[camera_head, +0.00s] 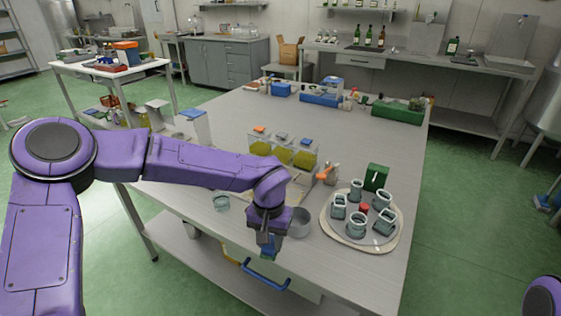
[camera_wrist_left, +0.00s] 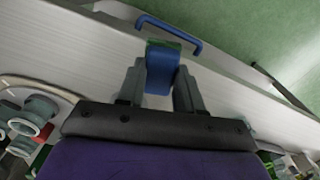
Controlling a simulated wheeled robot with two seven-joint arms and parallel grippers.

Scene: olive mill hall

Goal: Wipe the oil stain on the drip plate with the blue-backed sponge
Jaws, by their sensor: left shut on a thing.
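My left gripper (camera_head: 268,243) is low over the front edge of the big table, pointing down. In the left wrist view my left gripper (camera_wrist_left: 158,90) is shut on the blue-backed sponge (camera_wrist_left: 162,68), a blue block with a green strip along its far end. The sponge is hard to make out in the head view. A pale tan flat surface (camera_head: 296,191) shows partly behind my left forearm; I cannot tell whether it is the drip plate. No oil stain can be made out. My right gripper is out of view.
A grey cup (camera_head: 299,224) stands close right of my left gripper. A round tray (camera_head: 337,232) with several grey-green vessels stands farther right. Oil containers (camera_head: 281,153) stand behind my forearm. A blue handle (camera_head: 265,278) juts from the table front. The table's back middle is clear.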

